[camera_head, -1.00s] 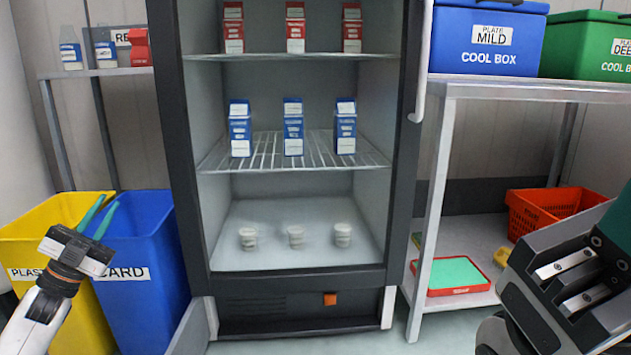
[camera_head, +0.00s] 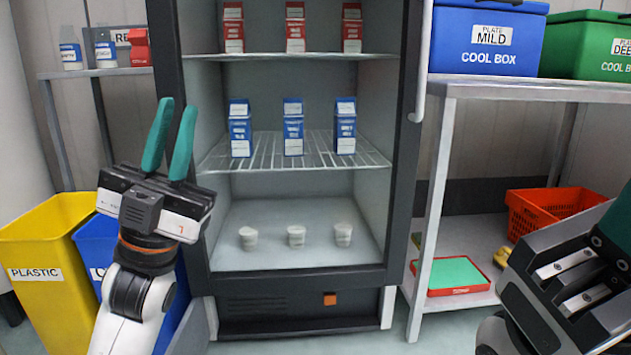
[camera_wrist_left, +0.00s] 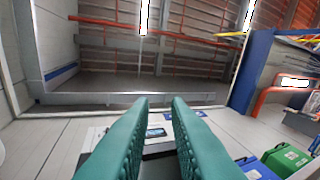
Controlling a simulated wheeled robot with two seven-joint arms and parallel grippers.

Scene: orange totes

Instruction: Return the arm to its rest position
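My left gripper (camera_head: 173,125) is raised in front of the left edge of the open fridge, with its two green fingers pointing up. The fingers stand a little apart with nothing between them. In the left wrist view the same fingers (camera_wrist_left: 159,110) show a narrow empty gap, and they point up towards the ceiling. My right gripper (camera_head: 575,285) is at the right edge of the head view. Only its dark body and part of a green finger show, so its opening is hidden.
The fridge (camera_head: 290,302) holds red cartons, blue cartons and white cups. A yellow plastic bin (camera_head: 50,315) and a blue bin (camera_head: 88,240) stand behind my left arm. A metal shelf (camera_head: 520,90) at right carries blue (camera_head: 487,55) and green (camera_head: 590,62) cool boxes.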

